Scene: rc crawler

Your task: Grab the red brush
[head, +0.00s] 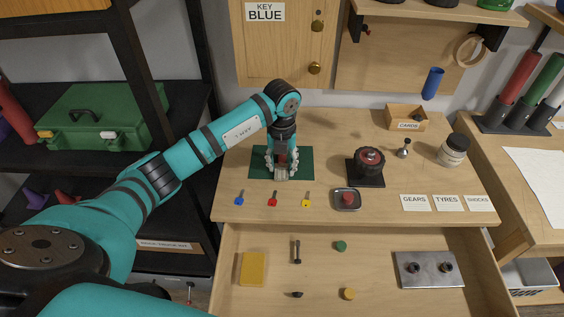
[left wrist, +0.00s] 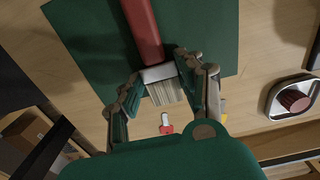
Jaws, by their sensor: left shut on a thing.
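The red brush (left wrist: 143,30) lies over a dark green mat (left wrist: 80,28) in the left wrist view, its red handle pointing away, its metal ferrule and pale bristles toward my palm. My left gripper (left wrist: 160,72) is shut on the brush, its fingers on either side of the ferrule. In the head view my left gripper (head: 282,160) points down over the green mat (head: 304,166); the pale bristles (head: 281,175) show below it and its fingers hide most of the handle. I cannot tell whether the brush touches the mat. My right gripper is out of view.
Blue, red and yellow keys (head: 273,199) lie in front of the mat. A metal dish (head: 347,208) with a red piece and a wheel on a black stand (head: 368,176) are to the right. An open drawer (head: 320,270) with several parts juts out below.

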